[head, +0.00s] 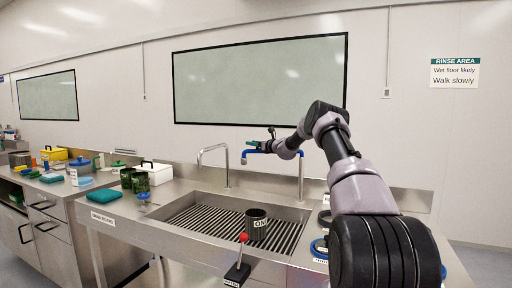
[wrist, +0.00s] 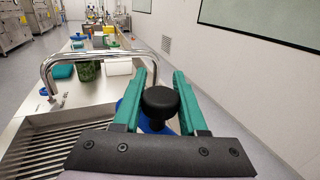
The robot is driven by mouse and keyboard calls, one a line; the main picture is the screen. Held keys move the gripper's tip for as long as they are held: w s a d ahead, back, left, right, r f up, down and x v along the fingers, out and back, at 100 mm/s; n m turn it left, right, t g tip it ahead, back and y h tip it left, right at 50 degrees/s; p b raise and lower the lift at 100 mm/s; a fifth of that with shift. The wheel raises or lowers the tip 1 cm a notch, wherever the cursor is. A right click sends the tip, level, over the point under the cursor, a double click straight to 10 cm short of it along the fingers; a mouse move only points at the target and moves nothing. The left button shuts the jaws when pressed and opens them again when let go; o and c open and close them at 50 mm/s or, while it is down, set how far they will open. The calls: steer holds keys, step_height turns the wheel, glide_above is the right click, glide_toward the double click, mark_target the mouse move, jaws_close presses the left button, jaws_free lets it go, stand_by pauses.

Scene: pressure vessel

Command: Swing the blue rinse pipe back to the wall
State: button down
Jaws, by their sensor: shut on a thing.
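The blue rinse pipe (head: 247,153) is a bent pipe on an upright steel post (head: 301,182) at the back right of the sink. Its blue arm reaches left from the post, over the sink's rear, and its end turns down. My gripper (head: 264,143) is at the outer part of the blue arm. In the wrist view, the teal fingers of my gripper (wrist: 160,80) stand on both sides of a round black knob (wrist: 160,102) and are shut on it. Some blue pipe (wrist: 128,100) shows behind the fingers; most of it is hidden there.
A steel tap (head: 213,148) stands just left of the pipe, near its end. A dark cup (head: 257,222) stands on the slatted sink (head: 187,218). A red-knobbed lever (head: 240,258) is at the front edge. Green canisters and boxes crowd the left counter. The wall is behind.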

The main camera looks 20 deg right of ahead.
steer(key=w+d+m+t+h, duration=0.2)
steer(key=w+d+m+h, duration=0.2)
steer(key=w+h, duration=0.3)
steer(key=shift+w+d+m, duration=0.3)
steer(key=shift+w+d, duration=0.25)
steer(key=shift+d, duration=0.35)
steer(key=shift+r, duration=0.15)
steer(key=shift+c, duration=2.4)
jaws_free()
steer(key=shift+w+d, duration=0.1)
steer(key=shift+w, duration=0.05)
steer(key=s, duration=1.1)
steer(key=shift+d, duration=0.3)
